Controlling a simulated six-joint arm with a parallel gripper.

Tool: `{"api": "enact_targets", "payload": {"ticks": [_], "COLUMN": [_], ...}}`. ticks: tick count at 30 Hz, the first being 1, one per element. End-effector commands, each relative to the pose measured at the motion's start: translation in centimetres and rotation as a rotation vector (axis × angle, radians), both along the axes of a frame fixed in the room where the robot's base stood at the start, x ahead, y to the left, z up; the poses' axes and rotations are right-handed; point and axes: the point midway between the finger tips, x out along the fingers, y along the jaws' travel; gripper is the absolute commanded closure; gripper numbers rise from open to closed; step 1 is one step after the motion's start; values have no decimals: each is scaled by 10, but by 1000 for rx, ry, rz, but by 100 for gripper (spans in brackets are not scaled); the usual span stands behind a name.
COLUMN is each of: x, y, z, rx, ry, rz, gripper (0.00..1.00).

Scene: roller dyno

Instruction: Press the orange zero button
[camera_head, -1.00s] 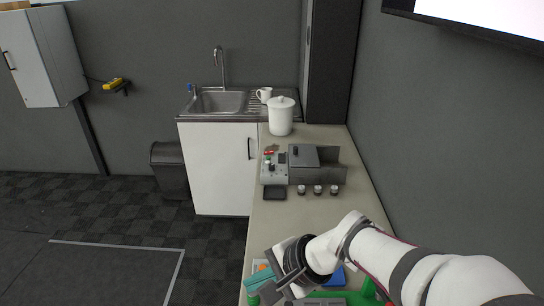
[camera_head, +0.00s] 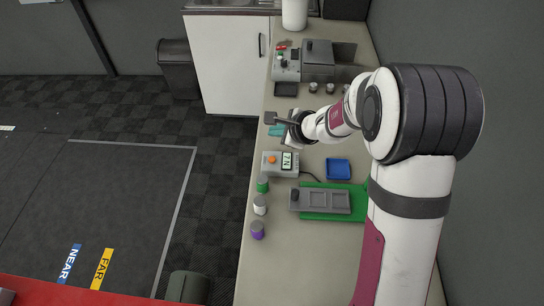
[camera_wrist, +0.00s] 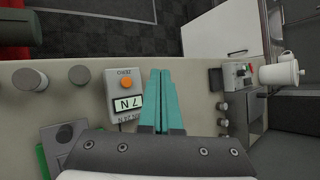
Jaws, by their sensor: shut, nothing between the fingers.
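The orange zero button (camera_head: 272,160) is on top of a small grey box (camera_head: 270,171) on the bench, beside a display showing "7 N" (camera_head: 287,162). In the wrist view the button (camera_wrist: 127,85) shows clear and uncovered, with a zero label next to it. My gripper (camera_head: 272,125) has teal fingers and is on the far side of the box, apart from the button. In the wrist view the fingers (camera_wrist: 160,72) lie together, to the right of the box, with nothing between them. Their height above the bench is hard to tell.
Green, white and purple-capped jars (camera_head: 259,208) stand along the bench's left edge. A grey machine (camera_head: 318,62) with small jars stands farther back.

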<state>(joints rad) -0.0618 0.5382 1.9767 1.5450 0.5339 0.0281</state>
Motion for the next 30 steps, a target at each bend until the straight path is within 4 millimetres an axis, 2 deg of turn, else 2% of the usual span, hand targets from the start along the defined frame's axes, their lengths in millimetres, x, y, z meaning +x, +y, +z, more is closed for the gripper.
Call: {"api": "enact_targets", "payload": {"ticks": [15, 21, 30], "x": [-1, 0, 0], "y": [0, 0, 0], "z": [-70, -83, -84], "rx": [0, 0, -1], "ry": [3, 1, 0], "rz": [1, 1, 1], "gripper": [100, 100, 100]}}
